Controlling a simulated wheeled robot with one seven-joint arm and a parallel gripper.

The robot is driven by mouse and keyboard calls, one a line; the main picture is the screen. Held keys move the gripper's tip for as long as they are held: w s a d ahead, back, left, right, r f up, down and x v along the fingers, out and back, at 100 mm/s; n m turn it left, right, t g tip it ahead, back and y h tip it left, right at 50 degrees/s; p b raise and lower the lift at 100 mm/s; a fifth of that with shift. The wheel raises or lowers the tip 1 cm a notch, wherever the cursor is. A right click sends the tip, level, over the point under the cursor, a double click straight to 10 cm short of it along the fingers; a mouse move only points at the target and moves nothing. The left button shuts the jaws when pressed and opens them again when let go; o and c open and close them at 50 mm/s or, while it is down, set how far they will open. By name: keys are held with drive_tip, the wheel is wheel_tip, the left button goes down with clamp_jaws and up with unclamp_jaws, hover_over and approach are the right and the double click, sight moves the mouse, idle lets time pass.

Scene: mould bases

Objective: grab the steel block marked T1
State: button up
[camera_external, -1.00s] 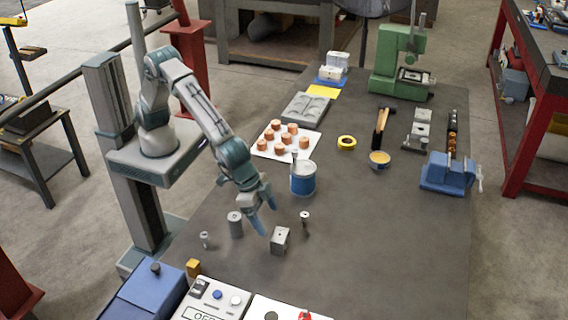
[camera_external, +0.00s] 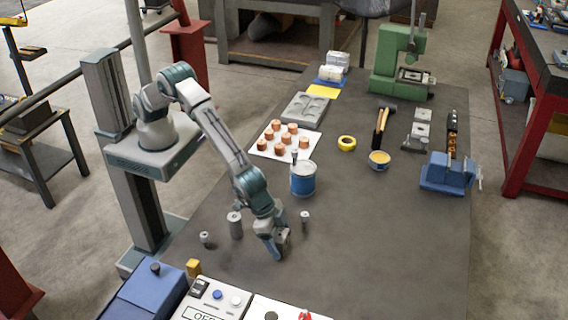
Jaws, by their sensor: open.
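My gripper (camera_external: 278,246) is open and low over the table, right where the small steel block stood a second ago. The block is now almost wholly hidden behind the gripper's fingers, and I cannot tell whether they touch it. No T1 mark is legible. A grey steel cylinder (camera_external: 235,226) stands upright to the left of the gripper. A smaller steel piece (camera_external: 204,238) stands further left. Another small upright steel piece (camera_external: 305,216) stands just right of my wrist.
A blue can (camera_external: 303,180) stands behind the gripper. A white board (camera_external: 262,149) with several copper-coloured pieces lies beyond it. A brass block (camera_external: 193,267) and control boxes (camera_external: 215,299) are at the front left. The table (camera_external: 390,250) is clear to the right.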

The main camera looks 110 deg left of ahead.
drive_tip(key=c, duration=1.8)
drive_tip(key=shift+w+r, duration=0.1)
drive_tip(key=shift+r, duration=0.05)
drive_tip(key=shift+r, duration=0.1)
